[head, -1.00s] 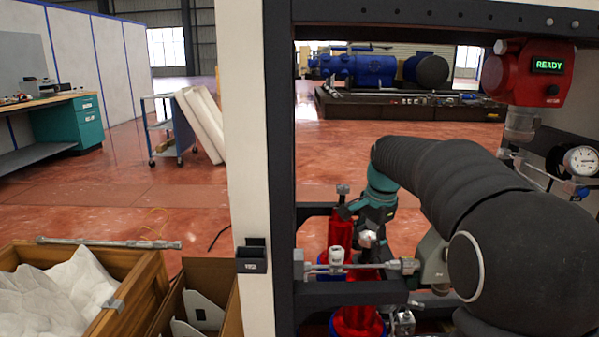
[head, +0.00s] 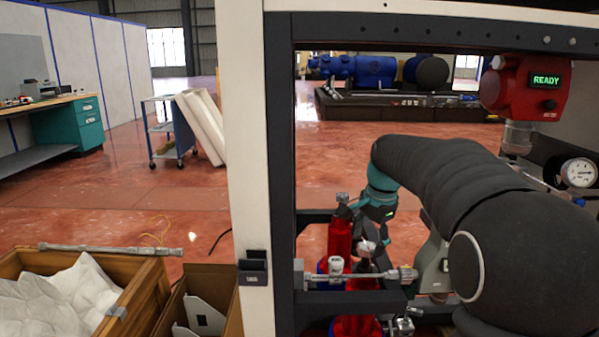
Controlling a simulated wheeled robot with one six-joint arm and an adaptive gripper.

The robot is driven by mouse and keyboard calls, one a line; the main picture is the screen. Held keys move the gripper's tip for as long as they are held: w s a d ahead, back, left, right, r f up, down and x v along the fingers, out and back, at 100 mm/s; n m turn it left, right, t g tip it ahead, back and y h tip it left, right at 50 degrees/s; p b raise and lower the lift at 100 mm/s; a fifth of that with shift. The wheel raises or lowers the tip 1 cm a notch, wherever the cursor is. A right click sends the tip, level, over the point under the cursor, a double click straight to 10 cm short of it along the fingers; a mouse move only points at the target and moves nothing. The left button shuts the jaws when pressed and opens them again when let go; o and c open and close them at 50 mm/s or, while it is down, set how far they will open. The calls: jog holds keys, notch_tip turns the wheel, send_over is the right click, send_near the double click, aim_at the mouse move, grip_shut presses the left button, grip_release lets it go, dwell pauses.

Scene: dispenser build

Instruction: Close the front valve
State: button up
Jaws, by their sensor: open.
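My gripper (head: 368,236) is inside the dark frame, at the end of my arm reaching in from the right. It points down, with its fingers open around or just beside a small white fitting (head: 366,248) behind the front pipe; contact cannot be told. A horizontal metal pipe (head: 375,275) crosses in front, with a white-capped fitting (head: 335,266) on its left part. A red cylinder (head: 340,238) stands upright behind, and another red part (head: 357,326) shows below the front bar. Which fitting is the front valve is not clear, and no handle position can be read.
The dark frame's left post (head: 280,180) and lower front bar (head: 350,302) bound the workspace. A red unit reading READY (head: 522,87) and a round gauge (head: 578,172) are at right. A wooden crate (head: 140,290) with white cloth and a cardboard box (head: 222,280) stand outside at left.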

notch_tip(320, 180, up, 2)
jog(key=shift+r+p, duration=0.1)
jog(key=shift+p, duration=0.55)
jog(key=shift+r, duration=0.9)
jog(key=shift+s, duration=0.1)
jog(key=s+r+n+t, duration=0.2)
jog(key=s+n, duration=0.4)
jog(key=s, duration=1.1)
jog(key=s+f+n, duration=0.3)
jog(key=s+f, duration=0.1)
jog(key=s, duration=0.3)
jog(key=s+f+n+t+h, duration=0.1)
jog(key=s+f+n, duration=0.1)
jog(key=s, duration=0.6)
jog(key=shift+f+n+t, duration=0.3)
jog(key=shift+f+n, duration=0.1)
jog(key=shift+f, duration=0.5)
jog(key=shift+a, duration=0.1)
